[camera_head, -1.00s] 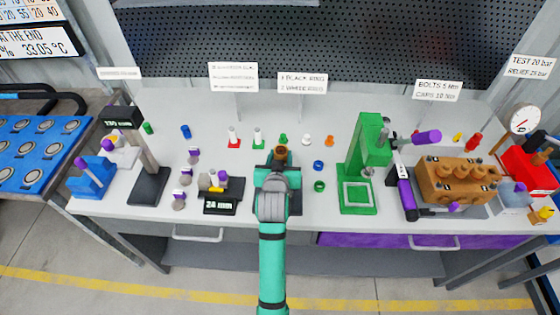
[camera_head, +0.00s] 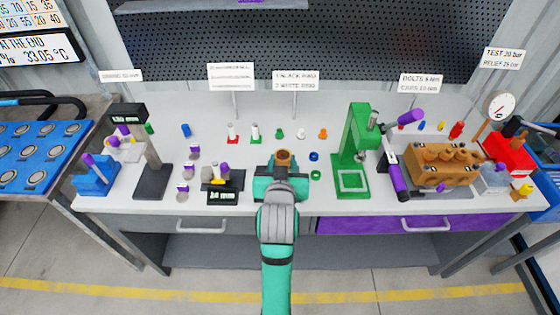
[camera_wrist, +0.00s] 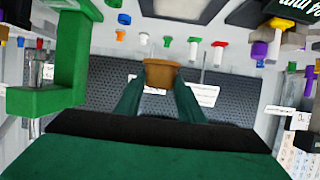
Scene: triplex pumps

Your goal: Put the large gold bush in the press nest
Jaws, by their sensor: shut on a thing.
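My gripper (camera_head: 282,168) is shut on the large gold bush (camera_head: 283,155), in front of the middle of the bench. In the wrist view, the bush (camera_wrist: 160,73) sits between the two teal fingers (camera_wrist: 160,95), its wide rim showing. The green press (camera_head: 360,140) stands to the right of my gripper, with a gap between them. Its square base (camera_head: 351,195) has a pale square outline, which I take to be the nest area (camera_head: 351,180). The press also shows at the left of the wrist view (camera_wrist: 72,60). The bush is apart from the press.
A blue ring (camera_head: 314,156) and a green ring (camera_head: 315,175) lie between my gripper and the press. Small coloured parts stand in a row behind. A gauge with a dark display (camera_head: 222,197) is at left. The brown pump block (camera_head: 440,172) is right of the press.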

